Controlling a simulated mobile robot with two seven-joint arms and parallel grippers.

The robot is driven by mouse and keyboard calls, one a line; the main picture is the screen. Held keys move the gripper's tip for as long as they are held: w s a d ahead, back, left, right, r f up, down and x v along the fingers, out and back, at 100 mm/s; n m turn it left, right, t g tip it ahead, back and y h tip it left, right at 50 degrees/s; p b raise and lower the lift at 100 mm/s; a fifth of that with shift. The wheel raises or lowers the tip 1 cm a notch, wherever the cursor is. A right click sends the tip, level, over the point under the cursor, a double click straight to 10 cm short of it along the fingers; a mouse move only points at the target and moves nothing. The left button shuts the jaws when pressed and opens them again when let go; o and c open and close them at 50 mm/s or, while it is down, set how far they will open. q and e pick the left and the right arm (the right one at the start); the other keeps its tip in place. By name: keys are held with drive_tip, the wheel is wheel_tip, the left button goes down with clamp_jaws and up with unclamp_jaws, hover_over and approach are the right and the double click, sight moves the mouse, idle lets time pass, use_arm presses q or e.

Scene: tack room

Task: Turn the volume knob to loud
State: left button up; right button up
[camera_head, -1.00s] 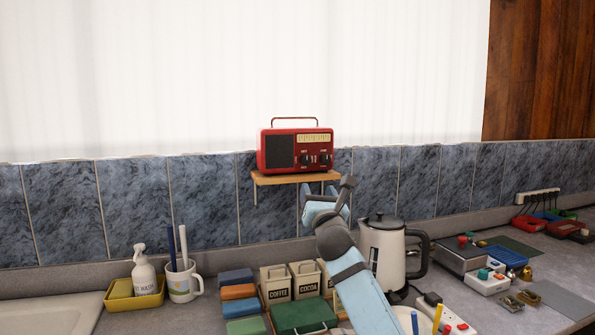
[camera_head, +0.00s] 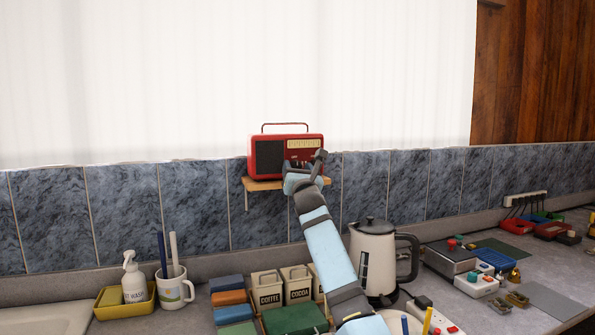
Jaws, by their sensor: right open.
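A red radio (camera_head: 270,153) with a dark speaker grille on its left, a cream dial at upper right and a carry handle on top stands on a small wooden shelf (camera_head: 258,185) against the tiles. My right gripper (camera_head: 302,161) is raised in front of the radio's right half, at the height of its knobs. Its fingers are open. The gripper and wrist hide most of the knobs, so I cannot see which way they point or whether a finger touches one. My left gripper is not in view.
Below, the counter holds a white kettle (camera_head: 374,250), coffee and cocoa canisters (camera_head: 267,290), a mug (camera_head: 174,289), and a yellow tray (camera_head: 109,309) with a soap bottle (camera_head: 133,279). The space left of the radio is clear.

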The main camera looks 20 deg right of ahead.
drive_tip(key=shift+c, duration=0.5)
drive_tip(key=c, duration=0.8)
drive_tip(key=shift+c, duration=0.2)
